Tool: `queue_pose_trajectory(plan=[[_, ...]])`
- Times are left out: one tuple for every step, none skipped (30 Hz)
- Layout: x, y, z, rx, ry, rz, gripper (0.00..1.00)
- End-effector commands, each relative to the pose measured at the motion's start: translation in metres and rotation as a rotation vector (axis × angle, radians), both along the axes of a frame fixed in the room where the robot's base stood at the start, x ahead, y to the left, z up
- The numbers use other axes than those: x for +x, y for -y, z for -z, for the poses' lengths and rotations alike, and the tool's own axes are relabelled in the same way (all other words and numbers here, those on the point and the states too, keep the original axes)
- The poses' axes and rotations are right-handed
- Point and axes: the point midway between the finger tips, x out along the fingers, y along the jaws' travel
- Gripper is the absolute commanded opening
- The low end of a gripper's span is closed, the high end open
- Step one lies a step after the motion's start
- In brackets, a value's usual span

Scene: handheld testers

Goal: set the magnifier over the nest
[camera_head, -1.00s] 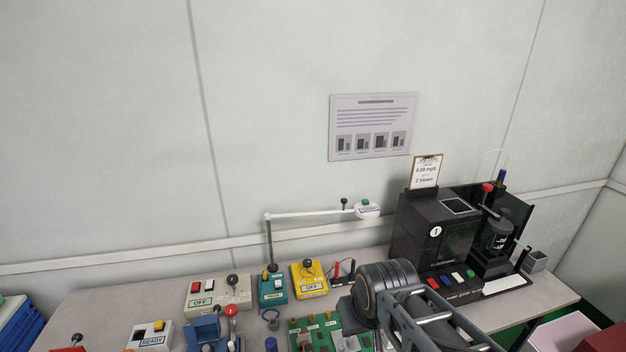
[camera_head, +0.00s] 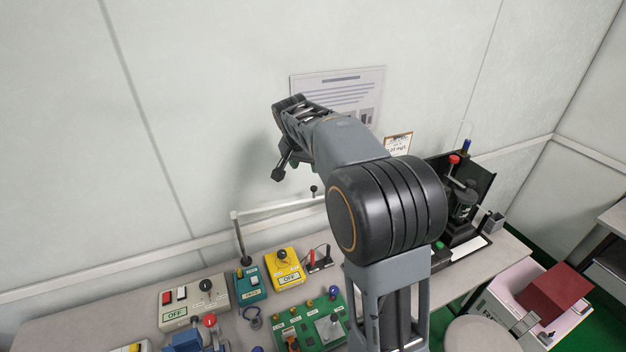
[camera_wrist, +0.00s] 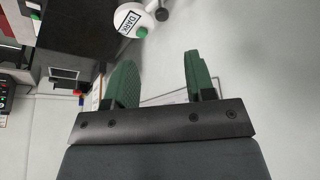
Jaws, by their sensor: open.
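The magnifier looks to be the lamp on a white swing arm (camera_head: 285,207) that rises from a grey post behind the teal box. Its round white head (camera_wrist: 124,19), with a green button and a DARK label, shows at the top of the wrist view. In the head view my arm hides that head; a black knob (camera_head: 314,190) stands up beside my arm. My gripper (camera_wrist: 160,72) is open and empty, its green fingers apart and clear of the head. The nest may be the grey block (camera_head: 329,327) on the green circuit board; I cannot tell for certain.
A cream box (camera_head: 192,299), a teal box (camera_head: 250,287) and a yellow box (camera_head: 284,268) line the back of the bench. A black analyser (camera_head: 470,185) stands at the right, partly behind my arm. The wall with a poster (camera_head: 350,85) is close behind.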

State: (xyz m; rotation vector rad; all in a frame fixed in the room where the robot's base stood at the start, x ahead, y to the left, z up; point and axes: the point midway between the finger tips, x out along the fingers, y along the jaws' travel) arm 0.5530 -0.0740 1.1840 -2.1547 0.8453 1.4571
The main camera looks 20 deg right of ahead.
Motion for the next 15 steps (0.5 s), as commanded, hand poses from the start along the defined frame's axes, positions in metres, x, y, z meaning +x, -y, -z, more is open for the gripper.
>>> queue_pose_trajectory(plan=[[0.006, 0.003, 0.0, -0.002, 0.001, 0.019, 0.5], [0.009, 0.005, 0.001, -0.003, 0.003, 0.027, 0.5], [0.012, 0.007, 0.003, -0.004, 0.005, 0.035, 0.5], [0.014, 0.008, 0.006, -0.003, 0.005, 0.04, 0.5], [0.015, 0.009, 0.009, -0.004, 0.006, 0.044, 0.5], [0.017, 0.011, 0.014, -0.003, 0.006, 0.047, 0.5], [0.018, 0.013, 0.018, -0.003, 0.006, 0.047, 0.5], [0.019, 0.014, 0.024, -0.003, 0.004, 0.047, 0.5], [0.021, 0.016, 0.03, -0.003, 0.004, 0.047, 0.5], [0.023, 0.018, 0.036, -0.003, 0.004, 0.047, 0.5], [0.025, 0.02, 0.041, -0.003, 0.004, 0.046, 0.5], [0.026, 0.022, 0.049, -0.003, 0.004, 0.046, 0.5], [0.028, 0.024, 0.054, -0.003, 0.004, 0.046, 0.5], [0.03, 0.025, 0.06, -0.004, 0.002, 0.046, 0.5], [0.032, 0.027, 0.066, -0.004, 0.004, 0.045, 0.5]])
